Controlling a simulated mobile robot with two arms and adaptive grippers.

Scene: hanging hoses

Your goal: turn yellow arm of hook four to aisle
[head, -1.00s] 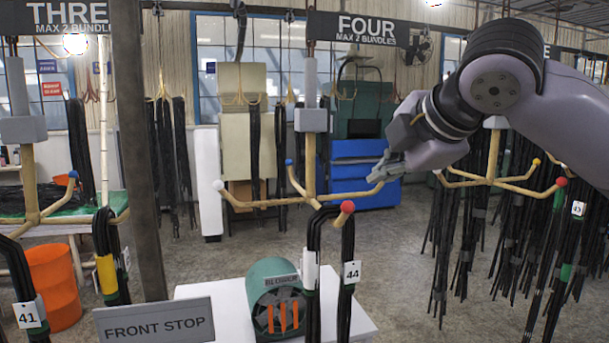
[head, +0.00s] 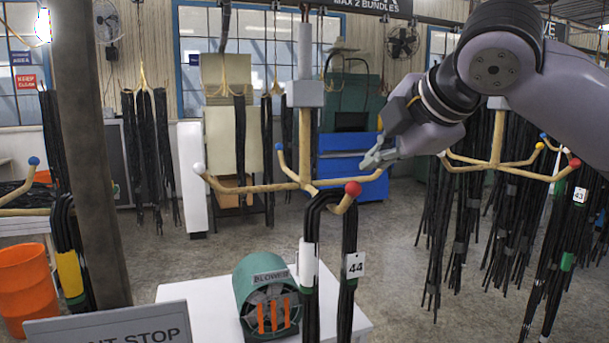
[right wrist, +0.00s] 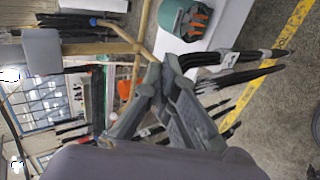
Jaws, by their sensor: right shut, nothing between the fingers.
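Hook four (head: 304,135) hangs in the middle of the head view, with a grey block on its post and arms spreading from its foot. Its white tip (head: 199,168) points left, its blue tip (head: 279,147) back and its red tip (head: 353,188) forward. Another arm (head: 345,179) runs right to my right gripper (head: 372,161); its yellow tip is not visible. My right gripper is shut and empty, its fingers beside that arm's end. In the right wrist view, the fingers (right wrist: 158,88) lie close to a hook arm (right wrist: 147,52); contact is unclear. My left gripper is not in view.
Black hoses tagged 44 (head: 315,225) hang from the red-tipped arm. A blower (head: 258,300) stands on a white table (head: 190,293) below. A grey pillar (head: 88,150) stands left. Another hook (head: 497,140) with hanging hoses is at right.

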